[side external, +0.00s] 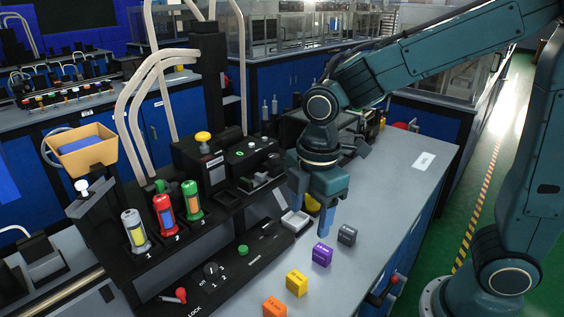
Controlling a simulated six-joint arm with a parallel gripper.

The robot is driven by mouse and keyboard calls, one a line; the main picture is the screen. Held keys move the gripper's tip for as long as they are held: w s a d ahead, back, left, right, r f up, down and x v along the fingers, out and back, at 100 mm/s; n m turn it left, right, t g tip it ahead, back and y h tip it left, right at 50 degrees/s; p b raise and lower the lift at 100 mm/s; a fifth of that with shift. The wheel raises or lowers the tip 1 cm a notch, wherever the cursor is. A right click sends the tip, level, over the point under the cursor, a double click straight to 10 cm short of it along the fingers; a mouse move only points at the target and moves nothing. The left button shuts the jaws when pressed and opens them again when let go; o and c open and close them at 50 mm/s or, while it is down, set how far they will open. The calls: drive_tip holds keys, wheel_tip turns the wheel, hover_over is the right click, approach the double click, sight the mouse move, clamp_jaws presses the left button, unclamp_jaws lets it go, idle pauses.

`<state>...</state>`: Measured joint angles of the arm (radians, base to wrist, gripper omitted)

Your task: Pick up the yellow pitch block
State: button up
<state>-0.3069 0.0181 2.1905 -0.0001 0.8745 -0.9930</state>
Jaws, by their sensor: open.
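The yellow pitch block (296,282) sits on the grey bench top near the front, in a slanting row of small blocks. It lies between an orange block (275,307) and a purple block (322,254). Its markings are too small to read. My gripper (312,218) is open, with its fingers pointing down, above the bench and farther back than the yellow block. The gripper is apart from the block. A yellow object (313,202) shows partly behind the fingers; I cannot tell what it is.
A dark grey block (347,235) ends the row. The bench at the right is mostly clear.

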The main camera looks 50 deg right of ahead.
drive_tip(key=shift+w+a+f+n+g, duration=0.15)
drive_tip(key=shift+w+a+f+n, duration=0.15)
drive_tip(key=shift+a+f+n, duration=0.25)
drive_tip(key=shift+w+a+f+n+g, duration=0.15)
drive_tip(key=shift+w+a+f+n, duration=0.15)
drive_tip(key=shift+f+n, duration=0.25)
hover_over(297, 277)
drive_tip(key=shift+f, duration=4.3)
drive_tip(key=shift+f, duration=2.6)
drive_tip(key=c, duration=1.3)
drive_tip(key=shift+r, duration=0.2)
wheel_tip(297, 277, up, 20)
drive_tip(key=shift+f, duration=0.15)
